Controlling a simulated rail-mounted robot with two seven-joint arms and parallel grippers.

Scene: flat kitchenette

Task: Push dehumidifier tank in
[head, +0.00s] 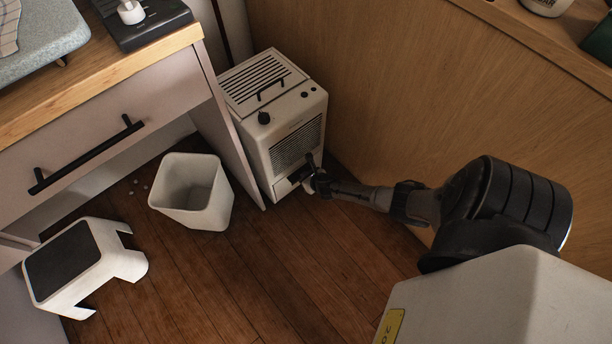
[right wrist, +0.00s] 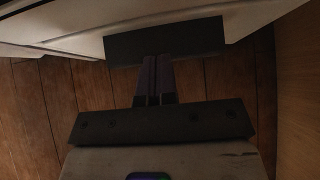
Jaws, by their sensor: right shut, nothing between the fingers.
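The white dehumidifier (head: 296,127) stands on the floor in the corner between the cabinet and the wooden panel. It has a slatted top, a dark knob and a front grille. Its tank (head: 281,191) is at the bottom of the front, with a dark patch on its face. My right gripper (head: 309,181) is shut and empty at the right part of the tank front and hides some of it. In the right wrist view the shut fingers (right wrist: 156,68) reach the dark rectangle (right wrist: 165,42) on the pale front; I cannot tell whether they touch. My left gripper is not in view.
A white bin (head: 207,207) stands open on the floor left of the dehumidifier. A white step stool (head: 117,247) with a dark top is farther left. The cabinet drawer has a black handle (head: 88,154). The wooden panel (head: 370,80) is close on the right. Floor in front is clear.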

